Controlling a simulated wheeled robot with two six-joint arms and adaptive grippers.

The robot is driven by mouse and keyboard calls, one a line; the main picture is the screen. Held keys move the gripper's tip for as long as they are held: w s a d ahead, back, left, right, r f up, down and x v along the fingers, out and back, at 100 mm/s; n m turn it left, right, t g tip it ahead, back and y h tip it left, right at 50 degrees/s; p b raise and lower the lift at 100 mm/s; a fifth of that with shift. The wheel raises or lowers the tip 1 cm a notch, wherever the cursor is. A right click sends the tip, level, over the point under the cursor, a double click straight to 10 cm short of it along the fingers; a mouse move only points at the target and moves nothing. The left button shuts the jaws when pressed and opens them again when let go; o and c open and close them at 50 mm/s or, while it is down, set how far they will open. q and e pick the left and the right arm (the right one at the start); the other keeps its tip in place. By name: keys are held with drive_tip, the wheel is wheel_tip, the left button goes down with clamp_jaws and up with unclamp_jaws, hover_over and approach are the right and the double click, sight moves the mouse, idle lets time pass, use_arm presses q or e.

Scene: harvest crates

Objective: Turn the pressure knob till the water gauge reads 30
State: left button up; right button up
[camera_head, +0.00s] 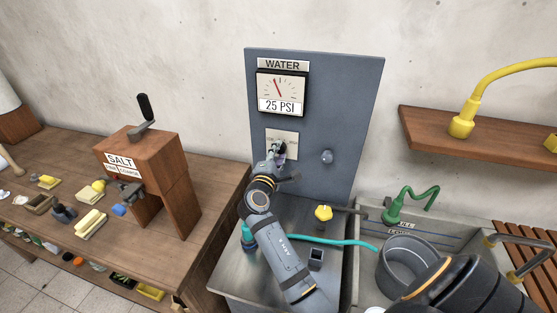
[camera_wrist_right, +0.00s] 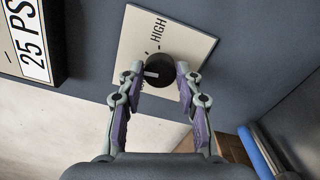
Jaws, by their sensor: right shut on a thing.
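The water gauge (camera_head: 281,93) hangs on a grey panel under a WATER sign, and its display reads 25 PSI. Its red needle leans slightly left of straight up. The black pressure knob (camera_wrist_right: 160,69) sits on a cream plate (camera_wrist_right: 140,40) marked HIGH; the other markings are partly hidden by my fingers. A pale mark on the knob points to the left in the right wrist view. My right gripper (camera_head: 277,154) is shut on the knob, one finger on each side, as the right wrist view (camera_wrist_right: 160,76) shows. My left gripper is not in view.
Below are a yellow tap handle (camera_head: 323,212), a teal hose (camera_head: 330,240) and a sink (camera_head: 362,275). A wooden salt mill (camera_head: 165,165) stands on the left bench. A shelf (camera_head: 470,140) is at right.

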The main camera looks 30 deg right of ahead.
drive_tip(key=shift+f+m+b, duration=0.1)
drive_tip(key=shift+m+b, duration=0.3)
drive_tip(key=shift+m, duration=0.1)
drive_tip(key=o, duration=1.2)
drive_tip(key=shift+c, duration=0.2)
